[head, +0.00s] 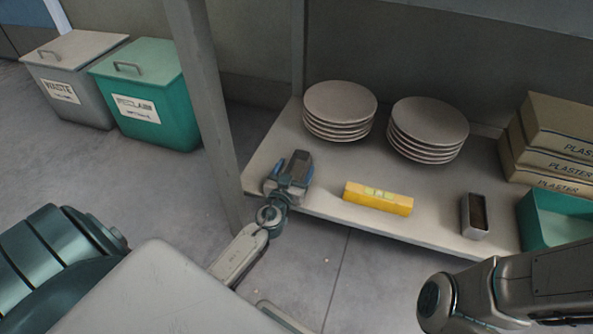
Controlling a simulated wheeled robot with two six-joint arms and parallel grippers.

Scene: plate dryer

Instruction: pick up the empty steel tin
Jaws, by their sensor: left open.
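A small rectangular steel tin (466,218) stands on the low shelf (330,180) near its front edge, right of the middle. Its inside looks dark brown, and I cannot tell whether anything is in it. My right arm comes in at the lower right, in front of the shelf. Its gripper is out of view.
Two stacks of plates (340,102) (430,121) stand at the back of the shelf. Plaster boxes (560,125) and a teal bin (553,222) are right of the tin. A grey post (205,100) rises at the left. Waste (75,80) and green (150,95) bins stand beyond it.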

